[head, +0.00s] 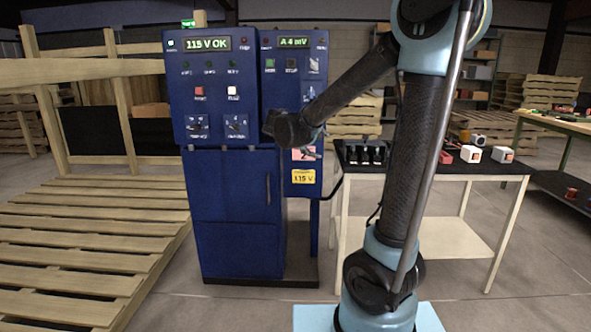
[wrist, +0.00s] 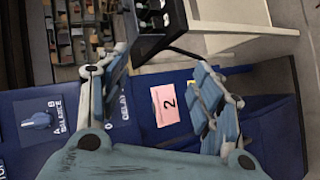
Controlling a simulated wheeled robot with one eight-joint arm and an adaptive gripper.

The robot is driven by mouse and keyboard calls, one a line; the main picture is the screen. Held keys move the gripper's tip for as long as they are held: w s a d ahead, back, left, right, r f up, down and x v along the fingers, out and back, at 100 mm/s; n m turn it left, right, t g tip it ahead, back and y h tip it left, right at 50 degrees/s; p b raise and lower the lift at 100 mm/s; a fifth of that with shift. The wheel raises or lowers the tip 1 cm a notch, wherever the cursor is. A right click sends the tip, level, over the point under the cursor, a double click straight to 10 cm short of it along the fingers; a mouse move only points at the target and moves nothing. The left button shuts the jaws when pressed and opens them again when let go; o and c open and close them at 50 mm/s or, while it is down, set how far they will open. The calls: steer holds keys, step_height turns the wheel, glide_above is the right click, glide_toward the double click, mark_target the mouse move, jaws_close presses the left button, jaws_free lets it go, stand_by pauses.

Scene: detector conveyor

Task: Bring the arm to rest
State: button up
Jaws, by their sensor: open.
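My arm (head: 408,150) rises from its base at the right of the head view and bends over to the left, with its wrist (head: 288,128) in front of the blue cabinet. In the wrist view my gripper (wrist: 162,62) is open, with its two fingers spread and nothing between them. A pink label marked 2 (wrist: 170,104) shows on the blue panel behind the fingers; it also shows below my wrist in the head view (head: 303,155). In the head view the fingers are small and hard to make out. I cannot tell whether they touch the panel.
The blue cabinet (head: 235,215) displays "115 V OK" and "A 4 mV". A black-topped table (head: 440,168) at right holds a black slotted holder (head: 365,155) and small white and red boxes. A cable runs beside the cabinet. Wooden slats (head: 80,240) fill the left.

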steer(key=s+d+f+m+g+y, duration=0.1)
steer(key=s+d+f+m+g, duration=0.2)
steer(key=s+d, duration=0.4)
steer(key=s+d+f+m+g+y, duration=0.1)
steer(key=s+d+f+g+y, duration=0.1)
steer(key=s+d+f, duration=0.6)
steer(key=s+a+f+m+g+y, duration=0.1)
steer(key=s+f, duration=0.3)
steer(key=s, duration=0.6)
steer(key=s+a+f+m+g+y, duration=0.1)
steer(key=s+a+f+m+y, duration=0.2)
steer(key=s, duration=0.6)
steer(key=shift+s+f+g+y, duration=0.4)
steer(key=shift+f+y, duration=0.1)
steer(key=shift+f, duration=0.25)
